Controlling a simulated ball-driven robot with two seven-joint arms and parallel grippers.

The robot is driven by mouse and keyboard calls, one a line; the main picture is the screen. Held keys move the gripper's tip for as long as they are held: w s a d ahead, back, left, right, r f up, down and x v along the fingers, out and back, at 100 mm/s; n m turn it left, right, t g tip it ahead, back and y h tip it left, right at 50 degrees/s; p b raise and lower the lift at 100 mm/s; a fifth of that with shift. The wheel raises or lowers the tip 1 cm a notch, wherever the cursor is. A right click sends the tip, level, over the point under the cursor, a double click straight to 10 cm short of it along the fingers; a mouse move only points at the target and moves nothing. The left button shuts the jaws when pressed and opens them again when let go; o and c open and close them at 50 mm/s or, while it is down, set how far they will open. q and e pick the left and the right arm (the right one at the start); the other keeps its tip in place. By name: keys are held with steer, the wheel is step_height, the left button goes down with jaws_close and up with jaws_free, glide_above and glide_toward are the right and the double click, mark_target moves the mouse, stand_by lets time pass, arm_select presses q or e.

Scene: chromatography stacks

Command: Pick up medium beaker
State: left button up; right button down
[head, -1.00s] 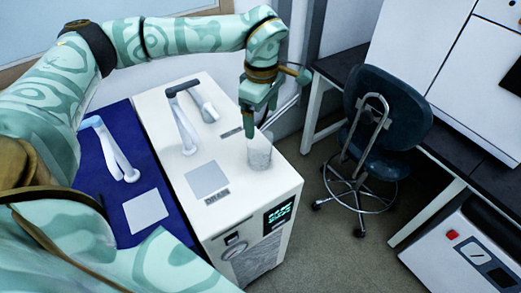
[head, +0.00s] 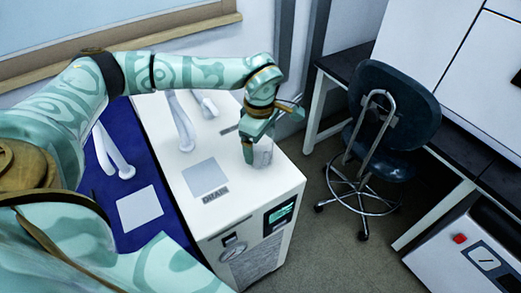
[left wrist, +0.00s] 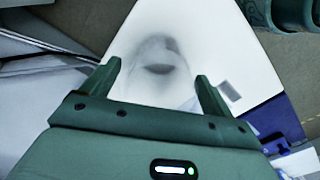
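The beaker (head: 264,153) is clear glass and stands upright on the white top of a cabinet-like unit, near its far right edge. My left gripper (head: 256,145) is down at the beaker and hides part of it in the head view. In the left wrist view, the beaker (left wrist: 158,60) shows faintly ahead of and between the two spread fingers of the left gripper (left wrist: 158,74). There is a gap on both sides, so the gripper is open and not holding it. My right gripper is not in view.
The white unit (head: 225,218) has a lit display on its front. Pale tube-like arms (head: 180,125) stand on its back left. A blue surface (head: 165,200) lies to the left. A dark chair (head: 395,105) and a bench stand to the right, with open floor between.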

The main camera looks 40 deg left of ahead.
arm_select(q)
steer(key=c, duration=0.9)
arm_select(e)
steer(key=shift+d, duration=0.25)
